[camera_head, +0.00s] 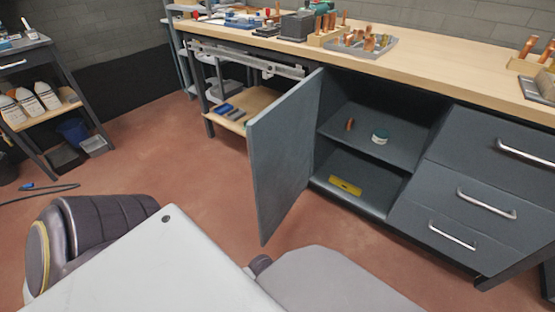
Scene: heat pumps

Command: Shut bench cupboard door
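The cupboard door (283,153) is a grey-blue panel under the wooden workbench. It stands wide open, swung out toward me on its left-hand hinge side. The open bench cupboard (372,132) shows a middle shelf with a small copper piece (350,124) and a round teal-and-white tin (380,136). A yellow object (345,187) lies on the cupboard floor. Neither gripper shows in the head view. Dark and grey rounded parts at the bottom look like my own body.
The wooden benchtop (440,62) carries copper fittings, trays and tools. Drawers (480,185) with metal handles stand right of the cupboard. A shelf cart (45,100) with white bottles is at the left. A cable (40,190) lies on the reddish floor (170,160), otherwise largely clear.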

